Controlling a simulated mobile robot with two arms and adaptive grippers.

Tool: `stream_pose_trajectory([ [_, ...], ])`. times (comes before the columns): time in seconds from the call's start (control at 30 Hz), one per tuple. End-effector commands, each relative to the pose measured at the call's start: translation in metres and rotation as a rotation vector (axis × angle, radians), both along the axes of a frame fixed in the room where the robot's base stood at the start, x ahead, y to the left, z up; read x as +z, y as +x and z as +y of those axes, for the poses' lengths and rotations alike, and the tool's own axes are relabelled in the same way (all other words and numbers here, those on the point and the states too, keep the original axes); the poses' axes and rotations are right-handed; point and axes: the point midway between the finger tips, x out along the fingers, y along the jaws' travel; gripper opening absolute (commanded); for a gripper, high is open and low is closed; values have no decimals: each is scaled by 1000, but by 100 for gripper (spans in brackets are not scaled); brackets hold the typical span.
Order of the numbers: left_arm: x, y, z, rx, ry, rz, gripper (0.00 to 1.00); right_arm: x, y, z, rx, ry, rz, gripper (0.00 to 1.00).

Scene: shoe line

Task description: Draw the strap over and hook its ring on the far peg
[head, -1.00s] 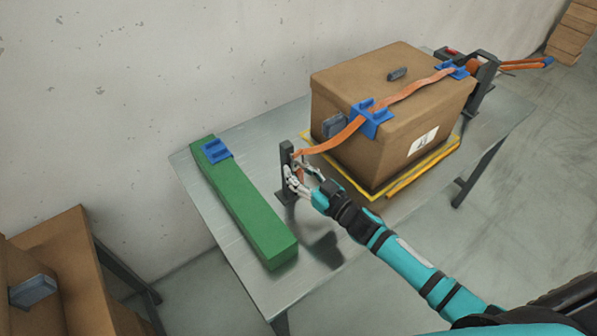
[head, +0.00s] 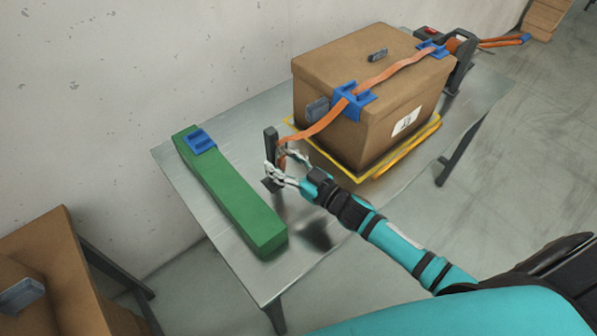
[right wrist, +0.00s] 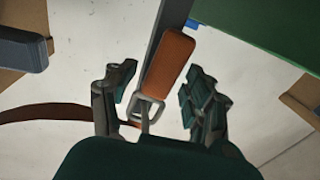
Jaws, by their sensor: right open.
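The orange strap (head: 392,72) runs over the brown box (head: 385,128), through blue corner guards (head: 352,98), and down to a dark upright peg (head: 271,146) on the table. In the right wrist view, an orange tab (right wrist: 168,64) with a metal ring (right wrist: 147,110) lies against the peg (right wrist: 170,22). I cannot tell whether the ring is around the peg. My right gripper (head: 279,167) is open at the peg. Its fingers stand either side of the ring and tab in the wrist view (right wrist: 160,103), apparently clear of them. My left gripper is out of view.
A long green block (head: 232,196) with a blue guard (head: 199,140) lies left of the peg on the metal table (head: 270,278). Another brown box (head: 42,268) stands at lower left.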

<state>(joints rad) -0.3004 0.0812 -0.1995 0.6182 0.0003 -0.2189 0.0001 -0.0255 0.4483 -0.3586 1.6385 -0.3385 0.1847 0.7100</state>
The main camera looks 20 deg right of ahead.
Motion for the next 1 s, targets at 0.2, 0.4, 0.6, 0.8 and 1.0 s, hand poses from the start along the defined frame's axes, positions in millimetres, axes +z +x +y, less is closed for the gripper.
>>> stream_pose_trajectory([
  [0.2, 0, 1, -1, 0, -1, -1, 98, -3, -41, -21, 1, -1, 5, 54],
  [0.4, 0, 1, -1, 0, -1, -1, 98, -4, -75, -39, 2, -1, 5, 54],
  [0.6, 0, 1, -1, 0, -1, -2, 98, -4, -92, -48, 2, -1, 3, 54],
  [0.8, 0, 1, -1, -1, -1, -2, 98, -3, -95, -49, 2, 0, 2, 54],
  [1.0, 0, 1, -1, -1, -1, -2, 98, -9, -92, -50, -97, -30, 74, 54],
])
